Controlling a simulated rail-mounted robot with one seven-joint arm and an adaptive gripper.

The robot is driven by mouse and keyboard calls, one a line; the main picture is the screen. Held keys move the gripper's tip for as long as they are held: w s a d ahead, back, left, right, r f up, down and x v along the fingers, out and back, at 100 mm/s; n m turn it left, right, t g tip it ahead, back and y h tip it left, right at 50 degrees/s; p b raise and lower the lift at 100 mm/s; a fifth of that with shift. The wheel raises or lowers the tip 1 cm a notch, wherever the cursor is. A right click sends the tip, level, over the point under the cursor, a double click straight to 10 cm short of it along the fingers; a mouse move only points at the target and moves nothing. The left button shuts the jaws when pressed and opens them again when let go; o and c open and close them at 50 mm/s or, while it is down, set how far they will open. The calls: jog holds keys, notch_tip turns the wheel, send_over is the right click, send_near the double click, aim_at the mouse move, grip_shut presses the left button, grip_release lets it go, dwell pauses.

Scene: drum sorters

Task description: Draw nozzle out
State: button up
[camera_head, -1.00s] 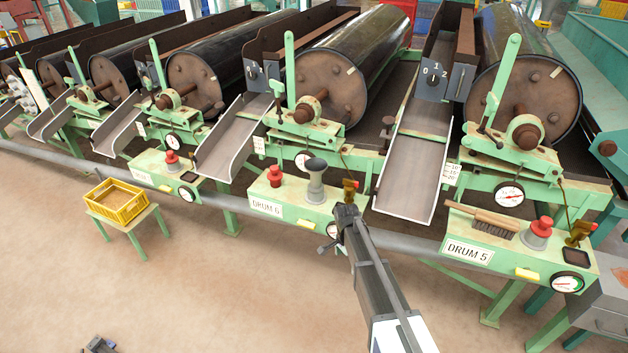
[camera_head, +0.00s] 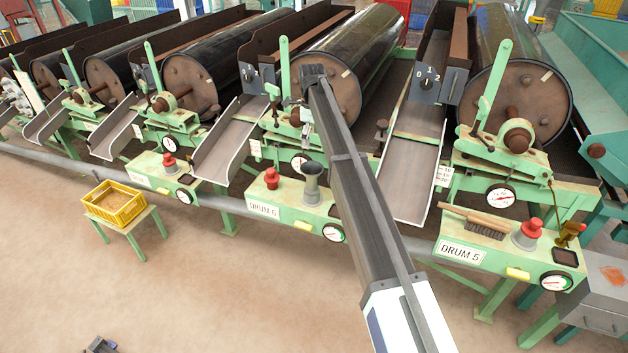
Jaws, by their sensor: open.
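My gripper (camera_head: 313,73) is open, at the far end of my raised arm, in front of the middle drum's brown end face (camera_head: 328,86). Its fingertips are small and dark, and I see nothing held between them. A grey upright piece with a flared, hollow-looking top (camera_head: 311,182) stands on the middle control box (camera_head: 285,200), well below my gripper. A brass-coloured fitting (camera_head: 571,234) stands on the Drum 5 box (camera_head: 463,251). I cannot tell for certain which piece is the nozzle.
A red button (camera_head: 271,177) sits left of the grey piece. A brush (camera_head: 475,222) lies on the Drum 5 box. Sloping metal chutes (camera_head: 232,140) flank the middle drum. A yellow crate (camera_head: 114,204) stands on a small green table.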

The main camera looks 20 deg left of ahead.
aim_at(312, 168)
notch_tip(312, 168, down, 11)
jog(key=p, duration=0.3)
jog(key=shift+f, duration=0.1)
jog(key=shift+a+f+p, duration=0.1)
jog(key=shift+f+p, duration=1.05)
jog(key=shift+f, duration=1.45)
jog(key=c, duration=1.1)
